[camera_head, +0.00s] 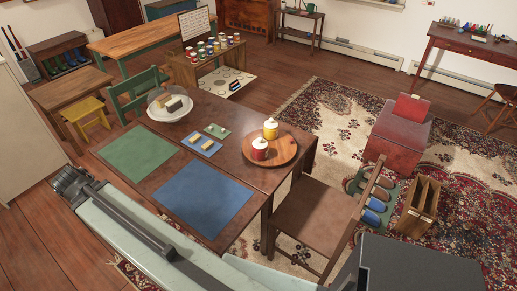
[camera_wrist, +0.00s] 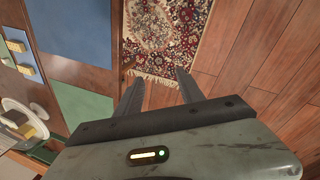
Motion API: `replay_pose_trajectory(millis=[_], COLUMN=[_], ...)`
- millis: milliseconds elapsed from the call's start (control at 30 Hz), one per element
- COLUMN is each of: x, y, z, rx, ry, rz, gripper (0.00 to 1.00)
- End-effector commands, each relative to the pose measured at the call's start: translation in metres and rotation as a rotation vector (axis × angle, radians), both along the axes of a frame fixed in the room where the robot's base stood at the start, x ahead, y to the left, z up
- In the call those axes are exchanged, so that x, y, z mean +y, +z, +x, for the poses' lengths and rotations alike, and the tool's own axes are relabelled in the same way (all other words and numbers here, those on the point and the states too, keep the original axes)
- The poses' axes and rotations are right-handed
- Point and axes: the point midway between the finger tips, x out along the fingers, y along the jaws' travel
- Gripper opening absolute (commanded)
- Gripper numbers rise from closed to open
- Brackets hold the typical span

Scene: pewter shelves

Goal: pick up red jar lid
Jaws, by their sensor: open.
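A red jar (camera_head: 260,153) stands upright on a round wooden tray (camera_head: 286,158) on the table, in the head view. Its pale lid (camera_head: 260,143) with a small knob sits on top. A yellow jar (camera_head: 270,133) with a similar pale lid (camera_head: 270,123) stands right behind it on the same tray. My gripper (camera_wrist: 158,88) shows in the wrist view with its two dark fingers apart and nothing between them. It points down beside the table, over the floor and rug. Neither jar shows in the wrist view.
A green mat (camera_head: 150,153) and a blue mat (camera_head: 204,198) lie on the table. Small block trays (camera_head: 203,144) and a white plate (camera_head: 170,112) under a clear dome are behind them. A wooden chair (camera_head: 315,213) stands at the table's right side. Patterned rug (camera_head: 335,130) lies beyond.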

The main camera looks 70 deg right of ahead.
Motion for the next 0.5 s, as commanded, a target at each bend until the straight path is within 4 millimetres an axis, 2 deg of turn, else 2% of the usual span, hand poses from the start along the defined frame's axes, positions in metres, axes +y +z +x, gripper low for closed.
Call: replay_pose_trajectory(millis=[33,67,100,167,200,233,300,333,400,500], x=[-0.065,-0.107,-0.161,-0.238,-0.283,-0.313,-0.370,-0.389,-0.422,-0.447], y=[-0.023,-0.026,-0.029,-0.028,-0.025,-0.022,-0.012,-0.007,0.003,0.015], z=[-0.012,-0.023,-0.042,-0.078,-0.106,-0.129,-0.179,-0.199,-0.238,-0.273], rx=[0.029,0.063,0.126,0.255,0.359,0.442,0.637,0.715,0.873,1.024], ry=[0.051,0.100,0.171,0.274,0.340,0.386,0.485,0.520,0.589,0.655], rz=[-0.100,-0.169,-0.261,-0.383,-0.448,-0.487,-0.543,-0.553,-0.558,-0.543], gripper=[0.45,0.45,0.45,0.45,0.45,0.45,0.45,0.45,0.45,0.45])
